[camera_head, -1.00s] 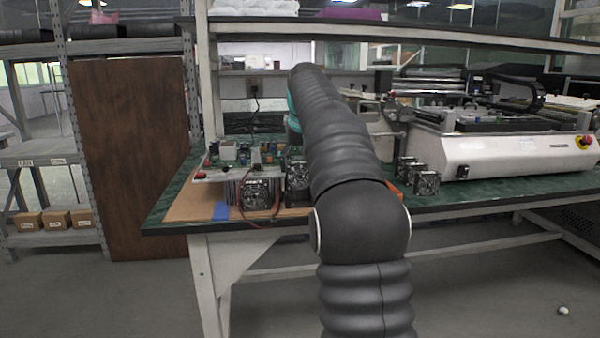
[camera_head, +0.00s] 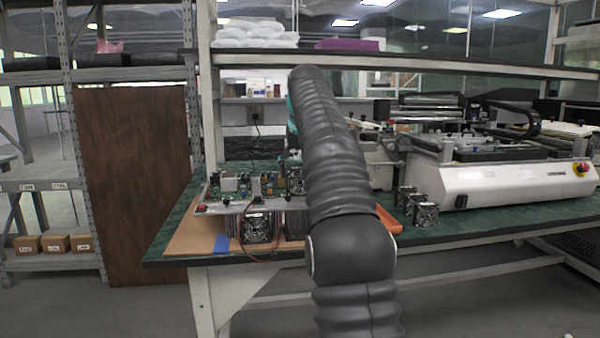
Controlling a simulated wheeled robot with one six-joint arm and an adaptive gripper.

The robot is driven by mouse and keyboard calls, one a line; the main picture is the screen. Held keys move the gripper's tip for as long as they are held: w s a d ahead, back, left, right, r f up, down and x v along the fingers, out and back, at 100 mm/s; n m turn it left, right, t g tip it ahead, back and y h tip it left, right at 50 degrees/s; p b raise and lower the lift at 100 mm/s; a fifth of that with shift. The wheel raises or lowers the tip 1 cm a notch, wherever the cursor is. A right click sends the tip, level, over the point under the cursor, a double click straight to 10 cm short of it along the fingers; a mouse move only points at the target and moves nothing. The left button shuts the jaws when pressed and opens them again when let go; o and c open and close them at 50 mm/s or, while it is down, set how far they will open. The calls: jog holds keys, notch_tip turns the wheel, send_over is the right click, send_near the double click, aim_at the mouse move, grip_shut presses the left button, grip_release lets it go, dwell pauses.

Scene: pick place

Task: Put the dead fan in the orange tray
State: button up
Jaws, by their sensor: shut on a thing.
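A dark square fan (camera_head: 295,180) shows just left of my arm, above the back part of the circuit board unit (camera_head: 225,207). It hangs from my gripper, whose fingers are mostly hidden behind my dark ribbed arm. Another fan (camera_head: 257,228) is at the front of the unit, with red wires looping beside it. The orange tray (camera_head: 388,220) lies on the green bench to the right of my arm, which hides most of it. The tray's inside cannot be seen.
Several small fans (camera_head: 425,212) stand on the bench (camera_head: 480,210) just right of the tray. A white machine (camera_head: 510,182) fills the right side. A blue patch (camera_head: 222,243) is on the brown mat (camera_head: 190,238). An upper shelf (camera_head: 420,60) spans above the bench.

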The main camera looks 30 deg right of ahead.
jog(key=shift+r, duration=0.95)
